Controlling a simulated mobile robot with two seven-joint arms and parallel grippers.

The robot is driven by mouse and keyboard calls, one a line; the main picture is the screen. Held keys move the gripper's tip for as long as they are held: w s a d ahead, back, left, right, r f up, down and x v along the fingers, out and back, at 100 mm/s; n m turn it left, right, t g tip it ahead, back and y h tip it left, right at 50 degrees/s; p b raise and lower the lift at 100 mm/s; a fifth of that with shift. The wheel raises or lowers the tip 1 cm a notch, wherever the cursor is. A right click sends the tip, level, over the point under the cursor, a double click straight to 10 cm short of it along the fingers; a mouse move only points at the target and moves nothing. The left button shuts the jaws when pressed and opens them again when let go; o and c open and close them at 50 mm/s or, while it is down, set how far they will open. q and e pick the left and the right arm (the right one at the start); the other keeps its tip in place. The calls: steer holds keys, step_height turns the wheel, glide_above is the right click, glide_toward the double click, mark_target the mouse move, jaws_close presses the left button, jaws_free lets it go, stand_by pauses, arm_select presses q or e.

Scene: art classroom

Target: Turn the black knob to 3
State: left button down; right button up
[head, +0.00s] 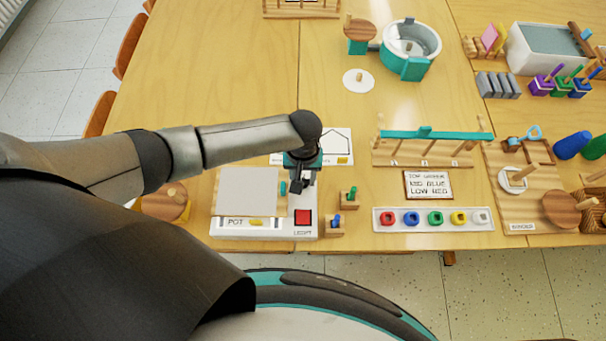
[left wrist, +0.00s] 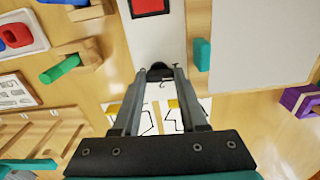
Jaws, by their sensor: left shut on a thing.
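The black knob (left wrist: 160,70) sits on the white strip of the device (head: 225,222), which has a grey panel. My left gripper (head: 298,186) reaches down over this strip from above. In the left wrist view its two fingertips (left wrist: 161,76) are closed on either side of the knob. A small mark like a 2 shows just beside the knob; the rest of the dial is hidden or too small to read. My right gripper is in neither view.
A red square switch (head: 303,217) is close to the knob, and a teal handle (head: 283,188) is at the panel's edge. Two small wooden blocks with blue (head: 335,222) and green (head: 350,196) pegs stand just right of the device. A printed card (head: 338,146) lies behind.

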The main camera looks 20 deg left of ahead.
arm_select(q)
steer(key=m+p, duration=0.2)
steer(key=m, duration=0.1)
steer(key=shift+m, duration=0.3)
steer(key=m+p, duration=0.1)
steer(key=m, duration=0.2)
steer(key=shift+m, duration=0.4)
steer(key=m, duration=0.4)
steer(key=shift+p, duration=0.35)
steer(key=m, duration=0.9)
steer(key=shift+m, duration=0.3)
steer(key=m, duration=0.4)
steer(key=m+b, duration=0.1)
steer(key=m, duration=0.4)
steer(key=shift+d+m, duration=0.1)
steer(key=shift+m, duration=0.3)
steer(key=m+b, duration=0.1)
steer(key=m, duration=0.3)
steer(key=shift+m, duration=0.4)
